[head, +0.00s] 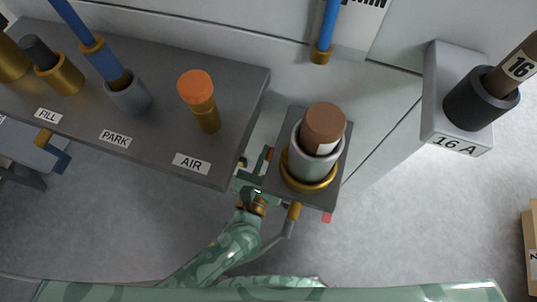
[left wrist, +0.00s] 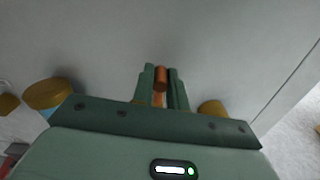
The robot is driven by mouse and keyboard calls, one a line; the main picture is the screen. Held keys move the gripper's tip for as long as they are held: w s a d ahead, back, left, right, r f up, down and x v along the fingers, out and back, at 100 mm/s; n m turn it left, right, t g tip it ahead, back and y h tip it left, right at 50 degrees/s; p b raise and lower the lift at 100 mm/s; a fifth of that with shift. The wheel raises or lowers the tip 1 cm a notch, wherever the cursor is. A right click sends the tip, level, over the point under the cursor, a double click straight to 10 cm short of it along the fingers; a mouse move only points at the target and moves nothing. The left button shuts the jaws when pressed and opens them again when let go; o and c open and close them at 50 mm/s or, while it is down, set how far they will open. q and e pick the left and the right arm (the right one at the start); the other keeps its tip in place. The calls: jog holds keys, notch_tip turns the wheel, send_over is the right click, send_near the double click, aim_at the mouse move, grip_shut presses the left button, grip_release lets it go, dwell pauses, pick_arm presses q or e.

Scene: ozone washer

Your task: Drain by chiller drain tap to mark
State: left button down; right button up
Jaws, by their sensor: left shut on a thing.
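My left gripper (head: 261,170) reaches up at the left side of a small dark stand, partly hidden by it. In the left wrist view its fingers (left wrist: 160,88) are shut on an orange-brown cylindrical handle (left wrist: 161,76). I cannot tell for sure that this is the chiller drain tap. On the stand sits a grey vessel (head: 303,166) with a gold ring (head: 310,186) and a brown top (head: 323,123). A brass fitting with a grey spout (head: 291,222) hangs at the stand's front edge. No level mark can be made out. My right gripper is not in view.
A grey bench (head: 235,98) with FILL, PARK and AIR labels is close left of my left gripper. An orange-capped brass post (head: 205,110) stands on it. A block labelled 16 A (head: 459,141) is at right. Open floor (head: 420,220) lies at lower right.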

pick_arm(q)
jog(key=shift+d, duration=0.1)
jog(key=shift+s+d+f+m, duration=0.3)
jog(key=shift+d+m, duration=0.35)
jog(key=shift+m, duration=1)
jog(key=shift+s+d+f+m, duration=0.2)
jog(key=shift+d+f+m, duration=0.3)
jog(key=shift+m, duration=1.1)
jog(key=shift+s+d+f+m, duration=0.25)
jog(key=shift+d+m, duration=0.5)
jog(key=shift+m, duration=0.9)
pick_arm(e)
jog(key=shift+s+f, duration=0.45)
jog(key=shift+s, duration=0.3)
pick_arm(q)
jog(key=c, duration=1.4)
grip_release()
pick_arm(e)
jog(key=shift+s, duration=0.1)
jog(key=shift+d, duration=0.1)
